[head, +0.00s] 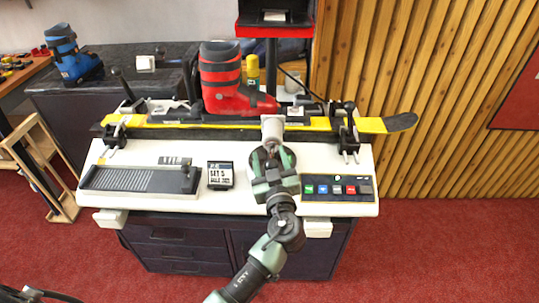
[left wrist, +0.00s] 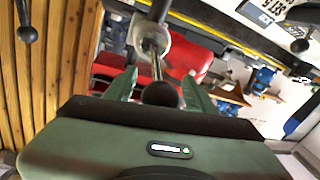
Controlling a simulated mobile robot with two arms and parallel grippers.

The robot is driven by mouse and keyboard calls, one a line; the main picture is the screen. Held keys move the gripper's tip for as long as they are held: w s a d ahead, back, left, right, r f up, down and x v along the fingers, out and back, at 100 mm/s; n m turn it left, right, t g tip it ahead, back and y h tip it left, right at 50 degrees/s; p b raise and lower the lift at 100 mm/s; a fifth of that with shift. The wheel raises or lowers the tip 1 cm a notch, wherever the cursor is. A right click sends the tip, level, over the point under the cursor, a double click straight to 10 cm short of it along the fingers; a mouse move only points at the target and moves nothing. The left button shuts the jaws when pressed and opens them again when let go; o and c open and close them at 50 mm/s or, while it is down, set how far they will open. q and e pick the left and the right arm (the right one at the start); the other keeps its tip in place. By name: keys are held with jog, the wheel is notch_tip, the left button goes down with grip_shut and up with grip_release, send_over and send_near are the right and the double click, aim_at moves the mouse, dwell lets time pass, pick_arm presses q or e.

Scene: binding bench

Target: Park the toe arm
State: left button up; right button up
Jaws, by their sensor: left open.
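What looks like the toe arm shows in the head view as a pale grey cylinder (head: 271,127) just in front of the toe of the red ski boot (head: 222,85). In the left wrist view it is a grey collar (left wrist: 150,42) with a metal rod ending in a dark ball knob (left wrist: 160,95). My left gripper (head: 269,155) is at this arm. Its open green fingers stand on either side of the ball knob in the left wrist view (left wrist: 158,88); contact cannot be told. In the head view the gripper hides the knob. My right gripper is not in view.
A yellow ski (head: 372,125) lies across the white bench (head: 235,150) between clamps with black-knobbed levers. A small display (head: 220,175), a grey slider panel (head: 140,179) and a button panel (head: 337,188) sit in front. A blue boot (head: 72,55) stands at the back left.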

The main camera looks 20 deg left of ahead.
pick_arm(q)
grip_shut()
jog(key=shift+f, duration=0.1)
dwell(1.3)
